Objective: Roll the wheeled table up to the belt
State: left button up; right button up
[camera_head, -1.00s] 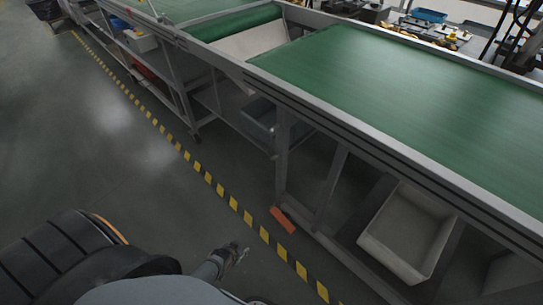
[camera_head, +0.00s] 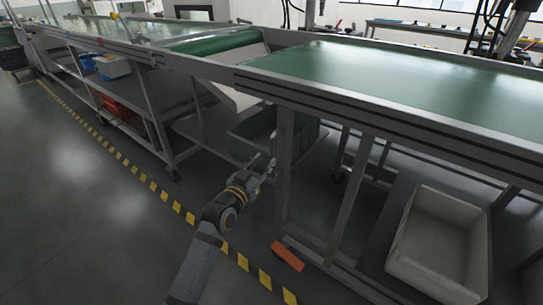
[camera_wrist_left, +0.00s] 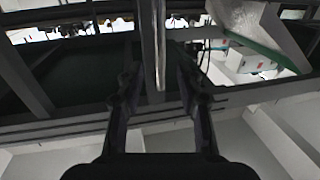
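The green belt (camera_head: 400,85) runs across the head view in a grey metal frame, with another belt section (camera_head: 110,27) at the left. The frame stands on legs, and a caster (camera_head: 175,175) shows under the left section. I cannot pick out a separate wheeled table with certainty. My left gripper (camera_head: 263,166) is just left of a grey upright leg (camera_head: 285,155). In the left wrist view its fingers (camera_wrist_left: 159,85) are apart, with a vertical metal bar (camera_wrist_left: 160,40) showing between or beyond them. I cannot tell whether they touch it. My right gripper is not in view.
A pale bin (camera_head: 437,245) sits on the low shelf at right, and a grey crate (camera_head: 255,130) is behind the leg. An orange piece (camera_head: 288,256) is at the frame's foot. Yellow-black tape (camera_head: 150,185) marks the floor; the floor left of it is clear.

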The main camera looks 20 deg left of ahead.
aim_at(272, 154)
pick_arm(q)
jog(key=w, duration=0.4)
jog(key=w+d+b, duration=0.1)
jog(key=w, duration=0.1)
jog(key=shift+w, duration=0.3)
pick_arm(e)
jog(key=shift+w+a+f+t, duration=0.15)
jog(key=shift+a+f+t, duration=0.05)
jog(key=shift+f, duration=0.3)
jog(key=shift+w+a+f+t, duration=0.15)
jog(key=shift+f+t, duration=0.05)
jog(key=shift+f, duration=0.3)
pick_arm(q)
jog(key=shift+f, duration=0.1)
grip_shut()
